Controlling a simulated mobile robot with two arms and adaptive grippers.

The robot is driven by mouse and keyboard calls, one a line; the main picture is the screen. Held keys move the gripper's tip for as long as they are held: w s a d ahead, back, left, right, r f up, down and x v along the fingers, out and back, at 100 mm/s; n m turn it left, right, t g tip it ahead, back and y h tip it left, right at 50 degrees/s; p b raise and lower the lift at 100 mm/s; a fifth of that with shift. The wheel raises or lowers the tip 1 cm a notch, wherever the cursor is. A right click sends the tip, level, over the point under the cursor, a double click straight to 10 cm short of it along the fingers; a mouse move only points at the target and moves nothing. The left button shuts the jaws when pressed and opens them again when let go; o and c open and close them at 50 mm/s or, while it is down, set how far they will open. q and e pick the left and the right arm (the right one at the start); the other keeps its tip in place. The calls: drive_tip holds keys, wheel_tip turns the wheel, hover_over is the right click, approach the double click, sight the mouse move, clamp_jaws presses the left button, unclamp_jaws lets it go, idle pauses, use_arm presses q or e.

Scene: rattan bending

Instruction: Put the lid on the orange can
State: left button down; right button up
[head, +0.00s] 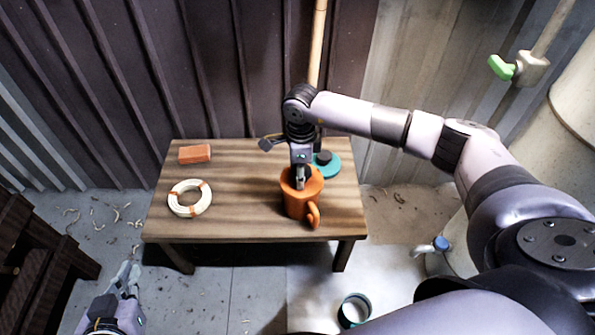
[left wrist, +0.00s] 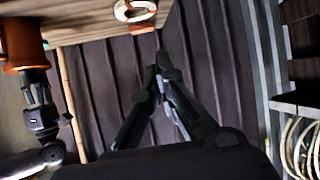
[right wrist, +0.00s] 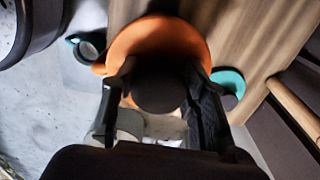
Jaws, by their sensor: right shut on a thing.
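The orange can (head: 299,204), with a handle at its lower right, stands upright on the table. An orange lid with a dark knob (right wrist: 158,94) fills the middle of the right wrist view; its rim (right wrist: 150,32) spreads beyond my fingers. My right gripper (head: 300,183) points down over the can's top and is shut on the lid's knob. The lid is at the can's mouth; I cannot tell whether it is fully seated. My left gripper (head: 128,271) is away from the table at the lower left, shut and empty; its fingertips meet in the left wrist view (left wrist: 159,66).
On the wooden table (head: 240,212) are a teal lid (head: 327,168) with a black knob behind the can, a cream ring (head: 189,212) with orange bands and an orange block (head: 195,154). A teal open container (head: 354,309) is on the floor. A bamboo pole (head: 317,45) stands behind the table.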

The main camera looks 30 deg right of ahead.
use_arm(q)
drive_tip(key=shift+w+d+r+t, duration=0.15)
drive_tip(key=shift+w+r+t, duration=0.25)
drive_tip(key=shift+r, duration=0.2)
use_arm(e)
drive_tip(key=shift+f, duration=0.2)
idle(0.4)
drive_tip(key=o, duration=1.2)
use_arm(q)
drive_tip(key=shift+f, duration=0.1)
use_arm(e)
drive_tip(key=o, duration=0.6)
drive_tip(key=shift+c, duration=0.2)
